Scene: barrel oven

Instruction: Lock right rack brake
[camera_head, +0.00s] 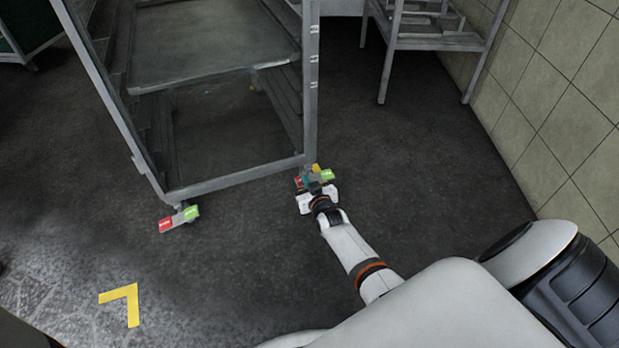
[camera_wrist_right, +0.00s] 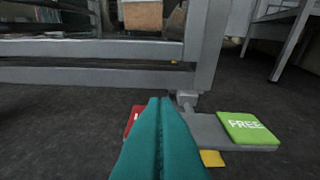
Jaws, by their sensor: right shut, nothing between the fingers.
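The rack (camera_head: 235,180) stands on the dark floor in the head view. Its right brake pedal (camera_head: 327,175) sits at the foot of the right front post, with a green part on the right and a red part on the left. In the right wrist view the green part (camera_wrist_right: 246,127) reads FREE, and the red part (camera_wrist_right: 132,117) is mostly hidden behind my fingers. My right gripper (camera_head: 312,180) is shut and empty, its teal fingers (camera_wrist_right: 160,135) over or just in front of the pedal; I cannot tell whether they touch. My left gripper is not in view.
The rack's left brake pedal (camera_head: 179,219) shows red and green at the left front post. A metal stand (camera_head: 432,42) is at the back right by the tiled wall (camera_head: 565,100). A yellow floor mark (camera_head: 131,301) lies at front left. The floor between is clear.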

